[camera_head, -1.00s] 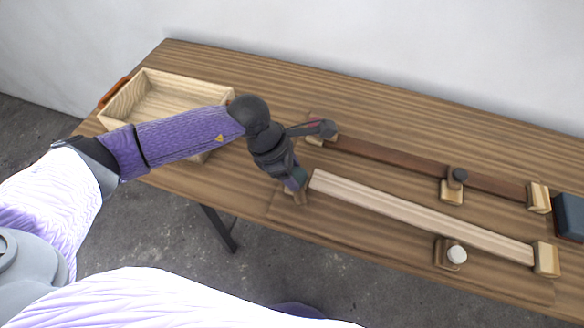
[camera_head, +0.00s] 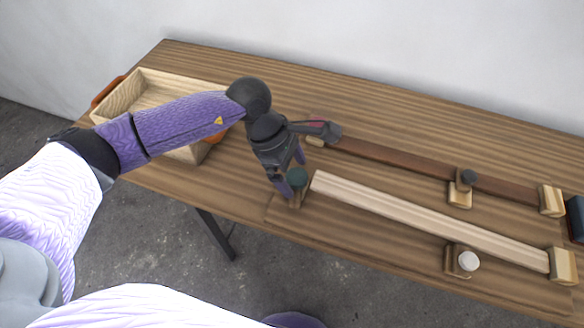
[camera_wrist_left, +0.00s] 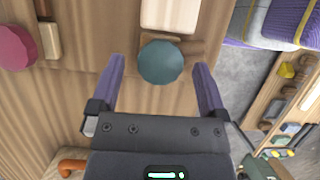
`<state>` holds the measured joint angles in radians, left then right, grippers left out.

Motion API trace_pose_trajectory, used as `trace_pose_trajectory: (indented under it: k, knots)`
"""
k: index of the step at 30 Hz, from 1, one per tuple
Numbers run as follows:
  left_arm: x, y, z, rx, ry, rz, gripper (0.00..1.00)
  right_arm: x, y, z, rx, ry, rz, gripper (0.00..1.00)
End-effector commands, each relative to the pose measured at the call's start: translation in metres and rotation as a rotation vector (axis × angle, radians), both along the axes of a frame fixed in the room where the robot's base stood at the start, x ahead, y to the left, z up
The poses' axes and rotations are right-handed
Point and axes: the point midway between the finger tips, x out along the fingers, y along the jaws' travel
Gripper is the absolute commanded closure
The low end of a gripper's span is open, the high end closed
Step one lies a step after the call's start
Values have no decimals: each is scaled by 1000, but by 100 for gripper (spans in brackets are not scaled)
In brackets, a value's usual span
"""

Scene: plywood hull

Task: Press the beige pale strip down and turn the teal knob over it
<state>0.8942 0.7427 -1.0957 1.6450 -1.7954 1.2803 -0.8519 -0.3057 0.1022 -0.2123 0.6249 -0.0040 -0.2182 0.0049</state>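The beige pale strip (camera_head: 430,222) lies lengthwise along the near side of the table, its right end at a wooden block (camera_head: 562,266). The teal knob (camera_head: 297,177) stands just off the strip's left end. In the left wrist view the teal knob (camera_wrist_left: 163,63) sits on a small wooden piece beside the end of the pale strip (camera_wrist_left: 170,14). My left gripper (camera_head: 291,174) is at the teal knob. Its fingers are open, one on each side of the knob, with gaps showing in the wrist view. My right gripper is not in view.
A dark brown strip (camera_head: 405,161) lies behind the pale one, with a maroon knob (camera_wrist_left: 15,47) at its left end and a dark knob (camera_head: 468,177) along it. A white knob (camera_head: 468,261) stands in front of the pale strip. A wooden tray (camera_head: 115,101) is at the left.

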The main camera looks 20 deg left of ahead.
Motion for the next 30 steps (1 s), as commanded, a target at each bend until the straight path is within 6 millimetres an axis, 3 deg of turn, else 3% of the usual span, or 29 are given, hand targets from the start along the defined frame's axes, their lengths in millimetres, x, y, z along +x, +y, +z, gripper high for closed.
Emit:
trace_pose_trajectory:
  k: [8, 15, 19, 30]
  knots:
    - [0, 3, 7, 1, -2, 1, 4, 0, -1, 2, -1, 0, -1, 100]
    - [1, 25, 62, 1, -5, 2, 4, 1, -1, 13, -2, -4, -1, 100]
    - [1, 34, 84, 0, -2, 1, 4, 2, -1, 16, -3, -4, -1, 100]
    - [1, 38, 92, 0, 0, 0, 4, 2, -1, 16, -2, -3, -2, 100]
